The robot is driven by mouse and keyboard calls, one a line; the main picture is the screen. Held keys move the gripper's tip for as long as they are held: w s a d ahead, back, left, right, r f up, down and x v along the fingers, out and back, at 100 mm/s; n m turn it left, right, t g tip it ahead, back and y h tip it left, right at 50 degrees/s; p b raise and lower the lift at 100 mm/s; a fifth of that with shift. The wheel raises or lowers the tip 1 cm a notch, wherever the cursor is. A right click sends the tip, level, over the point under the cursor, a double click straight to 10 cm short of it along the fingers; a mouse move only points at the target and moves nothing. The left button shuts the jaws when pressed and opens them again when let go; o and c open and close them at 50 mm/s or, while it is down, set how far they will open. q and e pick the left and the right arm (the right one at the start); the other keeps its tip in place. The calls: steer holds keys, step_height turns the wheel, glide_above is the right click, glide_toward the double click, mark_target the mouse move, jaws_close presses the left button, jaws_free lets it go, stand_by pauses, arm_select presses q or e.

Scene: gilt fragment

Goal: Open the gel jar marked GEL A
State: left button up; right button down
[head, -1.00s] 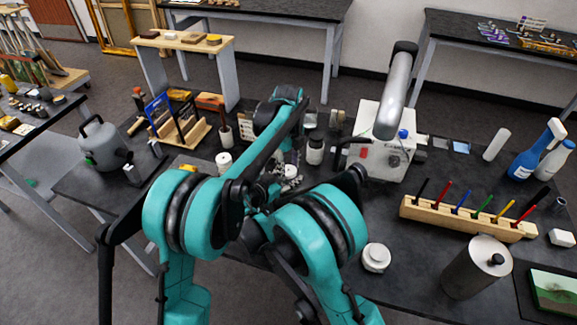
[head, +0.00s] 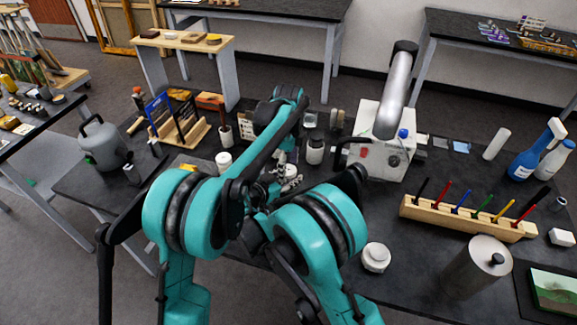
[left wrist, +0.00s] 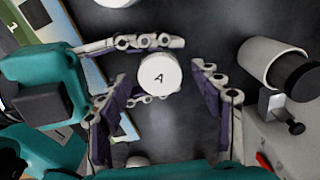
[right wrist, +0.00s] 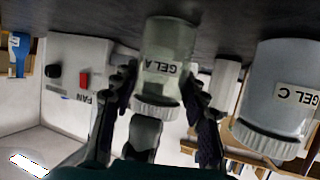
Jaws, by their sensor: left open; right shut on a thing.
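The GEL A jar (right wrist: 165,60) has a translucent body, a label and a pale ribbed lid; it appears upside down in the right wrist view. My right gripper (right wrist: 160,78) is shut on its body from the side. In the left wrist view the round white lid marked A (left wrist: 158,75) faces the camera. My left gripper (left wrist: 160,85) is open above it, its fingers spread on either side of the lid with visible gaps. In the head view my arms mostly hide the jar and both grippers.
The GEL C jar (right wrist: 280,100) stands close beside. A white box (head: 378,145) with a red button and the grey extraction nozzle (head: 394,95) are near on the right.

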arm_select(q)
steer(key=shift+r, duration=0.1)
step_height(320, 180, up, 4)
steer(key=shift+r, duration=0.15)
steer(key=shift+c, duration=0.3)
steer(key=shift+r+n, duration=0.6)
steer(key=shift+r, duration=0.95)
step_height(320, 180, down, 8)
steer(key=shift+r, duration=0.15)
steer(key=c, duration=1.2)
steer(key=o, duration=1.3)
steer(key=shift+c, duration=0.2)
steer(key=shift+r, duration=0.1)
